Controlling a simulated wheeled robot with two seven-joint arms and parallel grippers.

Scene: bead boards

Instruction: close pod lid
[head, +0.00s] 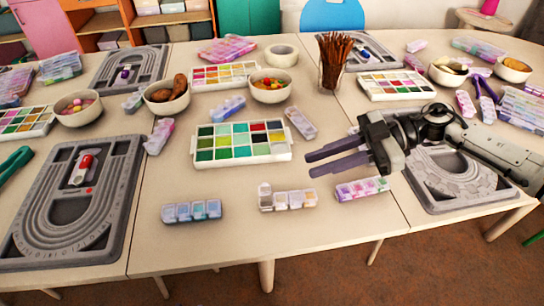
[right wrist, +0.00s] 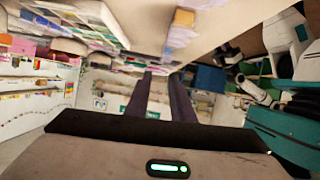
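A clear-and-white pod strip (head: 288,200) lies near the front middle of the table, and a small lid at its left end (head: 265,190) stands up. The compartments' contents are too small to tell. My right gripper (head: 308,164) reaches in from the right, above and behind the pod strip, apart from it. Its two dark fingers are spread with a gap and nothing between them. They also show in the right wrist view (right wrist: 163,76), where the pod strip cannot be made out. My left gripper is not in view.
A blue pod strip (head: 192,211) lies left of the white one, a purple-pink strip (head: 361,189) to its right. A colour palette tray (head: 200,155) sits behind. Grey bead boards (head: 118,190) (head: 445,200) flank the area. A cup of brown sticks (head: 331,80) stands farther back.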

